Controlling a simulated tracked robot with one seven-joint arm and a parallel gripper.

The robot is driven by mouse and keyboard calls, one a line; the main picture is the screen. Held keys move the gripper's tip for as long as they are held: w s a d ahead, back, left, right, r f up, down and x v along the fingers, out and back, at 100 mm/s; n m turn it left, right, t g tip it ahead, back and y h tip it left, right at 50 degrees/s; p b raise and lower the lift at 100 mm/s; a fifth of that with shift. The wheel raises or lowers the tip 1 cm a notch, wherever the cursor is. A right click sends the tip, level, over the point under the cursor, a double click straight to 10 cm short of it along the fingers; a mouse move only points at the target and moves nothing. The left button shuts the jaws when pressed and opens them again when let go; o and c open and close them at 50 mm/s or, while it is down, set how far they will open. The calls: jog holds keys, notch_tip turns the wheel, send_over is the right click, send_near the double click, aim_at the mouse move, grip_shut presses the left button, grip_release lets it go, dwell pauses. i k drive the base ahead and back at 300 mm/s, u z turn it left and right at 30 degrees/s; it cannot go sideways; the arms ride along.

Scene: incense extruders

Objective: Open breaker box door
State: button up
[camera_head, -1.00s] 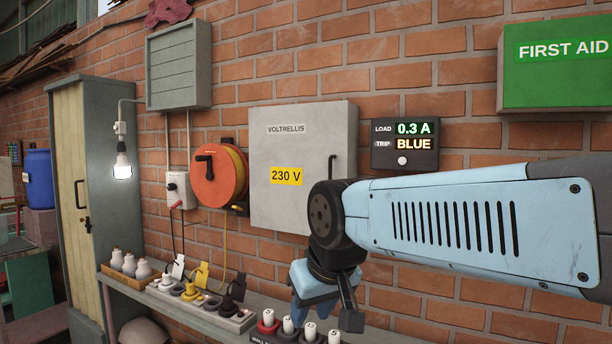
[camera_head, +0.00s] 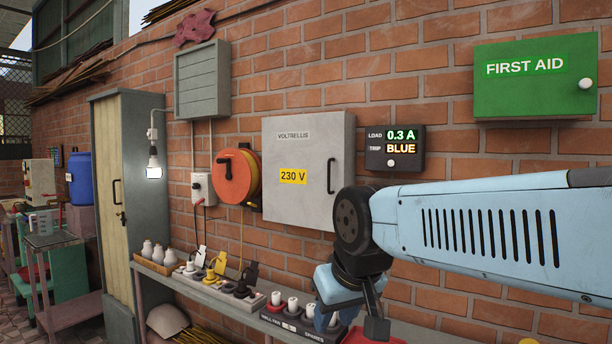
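The breaker box (camera_head: 300,205) is a grey metal cabinet on the brick wall, marked VOLTRELLIS and with a yellow 230 V label. Its door is shut, with a dark vertical handle (camera_head: 331,176) near the door's right edge. My gripper (camera_head: 348,312) hangs below and right of the box, pointing down over the shelf and apart from the handle. Its fingers look spread, with nothing seen between them; the tips are partly hard to make out against the things behind.
A shelf (camera_head: 415,334) below holds sockets, plugs and bulbs. An orange cable reel (camera_head: 232,178) hangs left of the box. A load display (camera_head: 394,160) and a green first aid box (camera_head: 535,85) are to the right. A tall cabinet (camera_head: 145,200) stands at left.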

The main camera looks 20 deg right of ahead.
aim_at(303, 156)
jog(key=z, duration=0.2)
jog(key=i, duration=0.9)
jog(key=u, duration=0.1)
